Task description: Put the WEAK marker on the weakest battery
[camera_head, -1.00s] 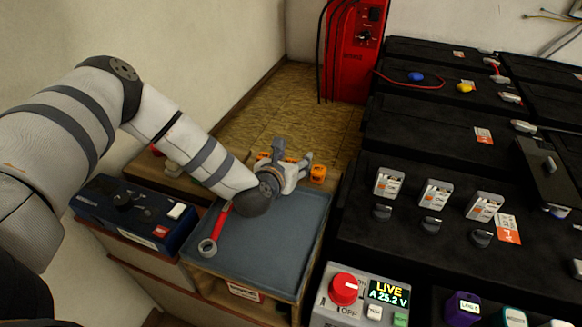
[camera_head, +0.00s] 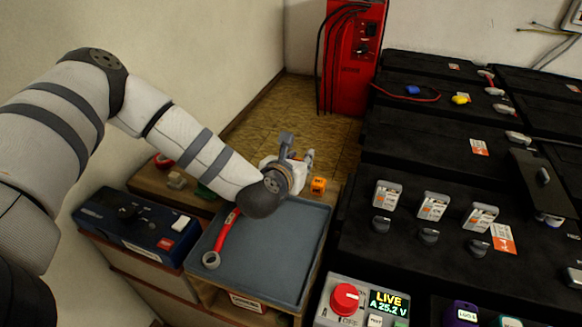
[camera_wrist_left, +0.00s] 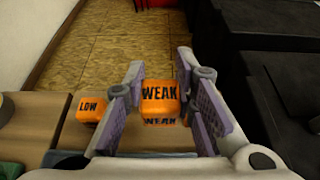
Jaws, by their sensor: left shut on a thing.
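The orange WEAK marker (camera_wrist_left: 160,98) is a cube between the two fingers of my left gripper (camera_wrist_left: 165,100) in the left wrist view. The gripper is shut on it. I cannot tell whether the marker is lifted. An orange LOW marker (camera_wrist_left: 90,110) stands left of the gripper on the wooden surface. Black batteries (camera_head: 415,160) fill the right side. My right gripper is out of view.
The tray (camera_head: 262,262) holds a red-handled wrench (camera_head: 226,232). A blue box (camera_head: 135,225) stands at its left. A tester (camera_head: 345,300) reads "LIVE A 25.2 V" in front. Grey switch units (camera_head: 433,206) stand up from the near battery. A red cabinet (camera_head: 352,65) stands behind.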

